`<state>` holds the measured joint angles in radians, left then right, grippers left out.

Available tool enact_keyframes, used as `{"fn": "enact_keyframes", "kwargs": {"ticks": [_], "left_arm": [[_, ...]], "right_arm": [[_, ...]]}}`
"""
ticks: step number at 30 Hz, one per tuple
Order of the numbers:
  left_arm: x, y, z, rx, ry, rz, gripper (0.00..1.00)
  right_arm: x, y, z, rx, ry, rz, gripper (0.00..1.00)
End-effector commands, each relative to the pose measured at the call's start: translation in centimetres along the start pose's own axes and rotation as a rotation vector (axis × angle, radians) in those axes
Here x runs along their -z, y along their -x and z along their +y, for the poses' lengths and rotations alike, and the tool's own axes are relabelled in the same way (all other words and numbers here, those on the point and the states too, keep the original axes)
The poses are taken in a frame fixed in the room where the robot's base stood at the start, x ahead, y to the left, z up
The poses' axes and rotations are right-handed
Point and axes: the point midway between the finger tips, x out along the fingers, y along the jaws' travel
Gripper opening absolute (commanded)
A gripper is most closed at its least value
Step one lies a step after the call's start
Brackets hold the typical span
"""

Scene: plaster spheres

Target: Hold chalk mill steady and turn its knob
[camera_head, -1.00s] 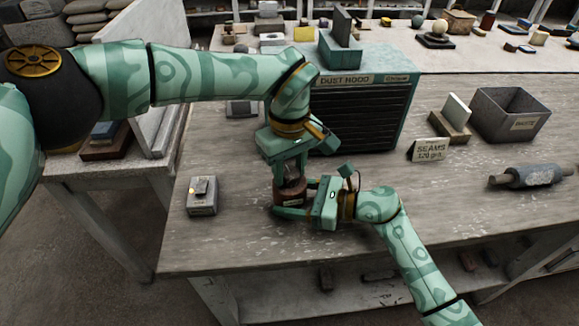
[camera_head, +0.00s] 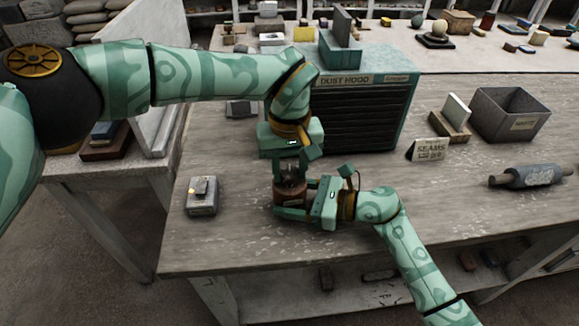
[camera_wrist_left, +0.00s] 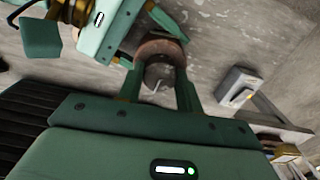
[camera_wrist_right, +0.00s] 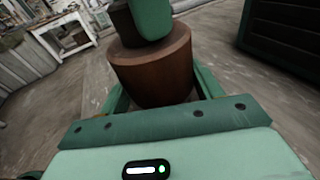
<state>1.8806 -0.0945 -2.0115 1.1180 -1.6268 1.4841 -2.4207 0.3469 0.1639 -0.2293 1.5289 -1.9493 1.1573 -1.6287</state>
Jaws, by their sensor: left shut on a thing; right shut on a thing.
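The chalk mill (camera_head: 287,198) is a brown, round body with a darker top, standing upright on the worn bench near its front. It fills the middle of the right wrist view (camera_wrist_right: 155,75). My right gripper (camera_head: 296,202) comes in from the right and is shut around the mill's body. My left gripper (camera_head: 292,176) reaches down from above and is shut on the knob (camera_wrist_left: 160,74) at the mill's top. In the right wrist view a left finger hides much of the dark knob (camera_wrist_right: 124,27).
A small grey box (camera_head: 202,197) sits left of the mill. The dust hood (camera_head: 363,115) stands close behind. A seams sign (camera_head: 430,150), an open grey bin (camera_head: 512,115) and a roller (camera_head: 527,176) are at the right. The bench's front edge is near.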

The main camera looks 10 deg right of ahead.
Motion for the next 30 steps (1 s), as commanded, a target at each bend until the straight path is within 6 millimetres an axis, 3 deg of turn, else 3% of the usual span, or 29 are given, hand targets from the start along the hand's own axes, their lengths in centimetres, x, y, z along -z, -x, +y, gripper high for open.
{"fn": "enact_keyframes", "kwargs": {"ticks": [6,7,9,20,23,30], "left_arm": [[0.1,0.1,0.0,-0.001,0.002,0.003,0.13],[0.1,0.1,0.0,-0.001,0.002,0.003,0.38],[0.1,0.1,0.0,-0.001,0.002,0.003,0.58],[0.1,0.6,0.0,0.000,0.002,0.002,0.58],[0.1,2.0,0.0,-0.001,0.002,0.003,0.58],[0.1,7.7,0.0,-0.001,0.003,0.005,0.58]], "right_arm": [[0.2,0.0,0.1,-0.001,-0.002,0.004,0.41],[0.2,0.0,0.1,-0.001,-0.002,0.004,0.41],[0.2,0.0,0.1,-0.001,-0.002,0.004,0.41],[0.2,0.0,0.1,-0.001,-0.002,0.004,0.41],[0.2,0.0,0.1,-0.001,-0.002,0.004,0.41],[0.2,0.0,0.1,-0.001,-0.002,0.004,0.41]]}}
